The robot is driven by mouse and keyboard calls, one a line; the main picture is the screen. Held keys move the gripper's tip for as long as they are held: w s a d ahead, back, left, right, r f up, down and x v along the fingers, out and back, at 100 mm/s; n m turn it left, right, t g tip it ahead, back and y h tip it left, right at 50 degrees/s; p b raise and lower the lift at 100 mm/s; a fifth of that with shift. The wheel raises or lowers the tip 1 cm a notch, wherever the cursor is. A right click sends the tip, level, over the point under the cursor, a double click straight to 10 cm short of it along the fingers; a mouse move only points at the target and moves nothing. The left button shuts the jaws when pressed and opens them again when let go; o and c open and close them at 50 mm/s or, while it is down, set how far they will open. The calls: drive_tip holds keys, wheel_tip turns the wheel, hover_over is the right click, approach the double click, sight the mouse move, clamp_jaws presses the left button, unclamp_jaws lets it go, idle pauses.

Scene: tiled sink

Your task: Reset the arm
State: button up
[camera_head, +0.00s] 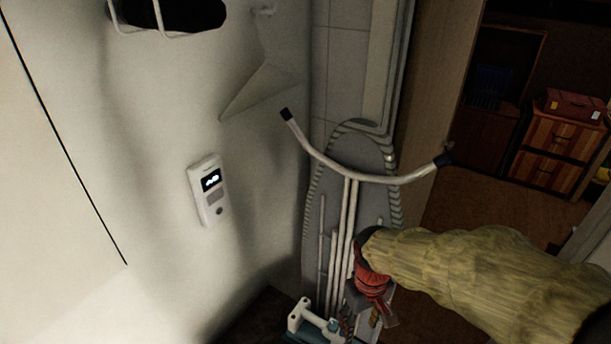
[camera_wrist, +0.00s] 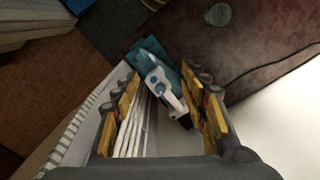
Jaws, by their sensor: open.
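My gripper (camera_head: 372,312) is at the lower middle of the head view, at the end of my sleeved arm, in front of the ironing board (camera_head: 330,225). In the wrist view my gripper (camera_wrist: 160,88) is open, with its yellow-padded fingers spread apart. I see nothing held between them. A white and blue object (camera_wrist: 160,85) shows beyond the gap between the fingers, lower down. The task names no object.
The ironing board stands upright by the wall, its curved white leg bar (camera_head: 360,176) sticking out toward me. A white wall device (camera_head: 208,190) with a lit display is on the left. A wooden drawer cabinet (camera_head: 555,150) stands at the far right, with open floor before it.

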drive_tip(key=s+d+r+m+t+b, duration=0.4)
drive_tip(key=s+d+r+t+b, duration=0.1)
drive_tip(key=s+r, duration=0.5)
drive_tip(key=shift+d+r+t+b, duration=0.2)
drive_tip(key=shift+d+t+b, duration=0.3)
drive_tip(key=shift+b, duration=0.4)
drive_tip(key=shift+c, duration=0.7)
